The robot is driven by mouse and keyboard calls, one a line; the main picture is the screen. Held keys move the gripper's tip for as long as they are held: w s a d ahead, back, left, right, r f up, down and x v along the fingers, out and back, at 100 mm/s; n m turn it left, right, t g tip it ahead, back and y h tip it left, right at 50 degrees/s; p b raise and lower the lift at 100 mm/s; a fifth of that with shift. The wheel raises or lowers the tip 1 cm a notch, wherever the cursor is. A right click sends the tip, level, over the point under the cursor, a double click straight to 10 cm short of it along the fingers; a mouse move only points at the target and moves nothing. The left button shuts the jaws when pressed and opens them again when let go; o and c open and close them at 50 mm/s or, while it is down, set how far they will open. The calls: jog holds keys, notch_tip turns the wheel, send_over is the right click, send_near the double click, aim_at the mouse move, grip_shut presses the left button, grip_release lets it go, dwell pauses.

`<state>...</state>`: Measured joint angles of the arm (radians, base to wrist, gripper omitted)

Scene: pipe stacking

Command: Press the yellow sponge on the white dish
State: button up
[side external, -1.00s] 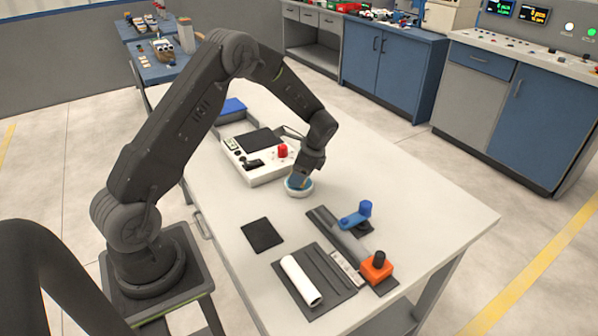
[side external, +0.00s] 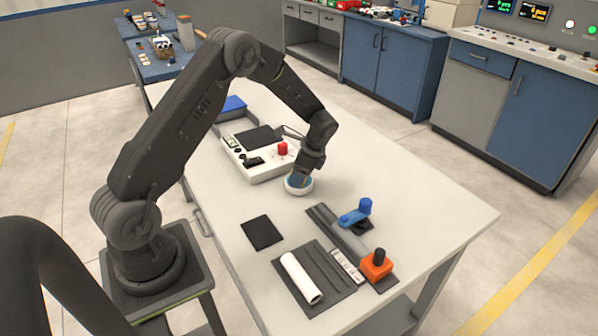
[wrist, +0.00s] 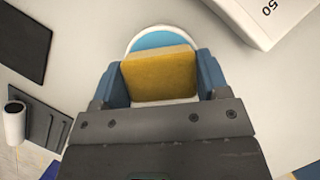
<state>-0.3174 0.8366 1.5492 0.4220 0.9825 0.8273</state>
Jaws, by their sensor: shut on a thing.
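My gripper (wrist: 160,85) is shut on the yellow sponge (wrist: 158,76), with a blue finger on each side of it in the wrist view. The white dish (wrist: 133,43) lies beneath the sponge and has a blue inside. The sponge covers much of the dish in this view. In the side view the dish (side external: 299,190) stands on the table, and my gripper (side external: 301,178) points down into it. The fingers hide most of the sponge there. I cannot tell how firmly the sponge touches the dish.
A white device with a red button (side external: 262,163) stands close behind the dish. A black pad (side external: 262,232), a white roll on a dark mat (side external: 301,278), and a blue and orange clamp fixture (side external: 356,213) lie toward the front. Bare table (side external: 420,205) is to the right.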

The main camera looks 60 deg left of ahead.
jog(key=shift+r, duration=3.5)
jog(key=shift+d, duration=0.1)
